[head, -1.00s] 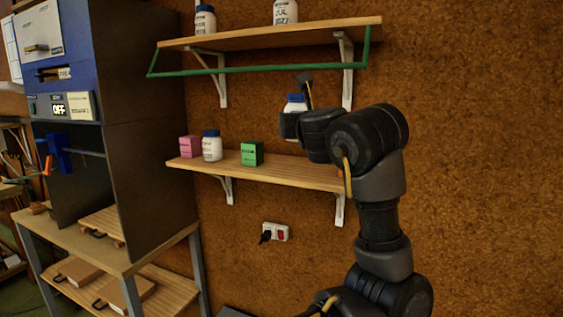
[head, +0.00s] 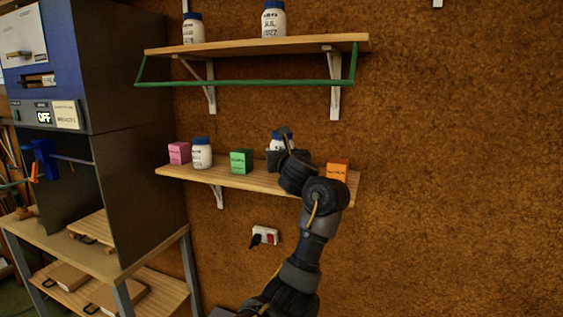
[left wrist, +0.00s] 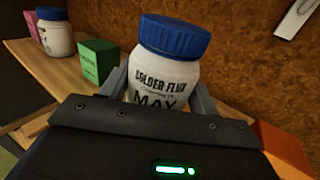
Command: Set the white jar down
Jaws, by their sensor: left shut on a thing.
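The white jar (head: 275,143) with a blue lid is at the lower shelf (head: 228,178), between the green box and the orange box. In the left wrist view the jar (left wrist: 165,72) reads "SOLDER FLUX" and "MAY", and my left gripper (left wrist: 160,95) has a finger on each side of it. My left gripper (head: 283,155) is shut on the jar in the head view and partly covers it. The jar's base is hidden, so I cannot tell whether it touches the shelf. My right gripper is not in view.
On the lower shelf stand a pink box (head: 179,152), another white jar (head: 201,153), a green box (head: 241,160) and an orange box (head: 338,170). An upper shelf (head: 260,46) with a green rail (head: 240,83) holds two jars.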

